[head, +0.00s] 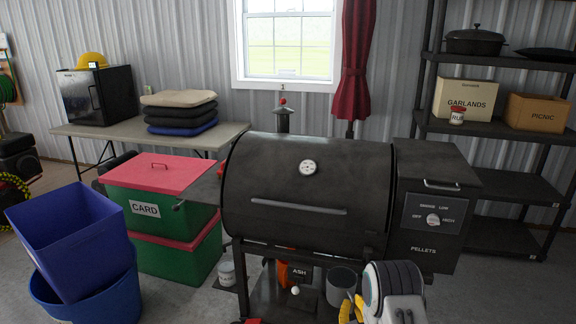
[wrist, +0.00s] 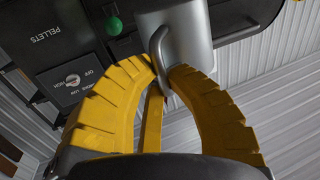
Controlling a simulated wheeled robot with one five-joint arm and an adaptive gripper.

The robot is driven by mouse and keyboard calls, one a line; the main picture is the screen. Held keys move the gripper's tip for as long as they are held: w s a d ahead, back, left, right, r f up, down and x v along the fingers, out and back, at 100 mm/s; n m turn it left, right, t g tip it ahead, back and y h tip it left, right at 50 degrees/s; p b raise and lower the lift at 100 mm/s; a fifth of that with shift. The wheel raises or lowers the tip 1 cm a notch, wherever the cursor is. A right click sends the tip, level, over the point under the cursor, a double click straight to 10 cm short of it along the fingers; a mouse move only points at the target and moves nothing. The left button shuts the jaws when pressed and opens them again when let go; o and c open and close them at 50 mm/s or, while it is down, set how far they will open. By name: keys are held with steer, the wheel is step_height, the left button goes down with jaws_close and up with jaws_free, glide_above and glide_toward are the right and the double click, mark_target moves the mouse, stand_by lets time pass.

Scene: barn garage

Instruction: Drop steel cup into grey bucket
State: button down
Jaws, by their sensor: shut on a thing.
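The steel cup (head: 341,283) is in front of the grill's lower shelf in the head view, at the lower middle. My gripper (head: 352,309) has its yellow fingers beside the cup. In the wrist view the steel cup (wrist: 188,35) is grey and smooth, and my gripper's yellow fingers (wrist: 165,85) are closed around its handle. I see no surely grey bucket.
A black grill (head: 305,195) fills the middle, close to my arm. Green bins with red lids (head: 165,205) stand to its left. A blue box (head: 72,240) sits tilted in a blue tub (head: 95,305) at the lower left. Black shelves (head: 490,130) stand at the right.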

step_height(320, 180, up, 7)
steer(key=p, duration=0.5)
steer(key=shift+r+p, duration=0.2)
steer(key=shift+p, duration=0.2)
steer(key=shift+f, duration=0.1)
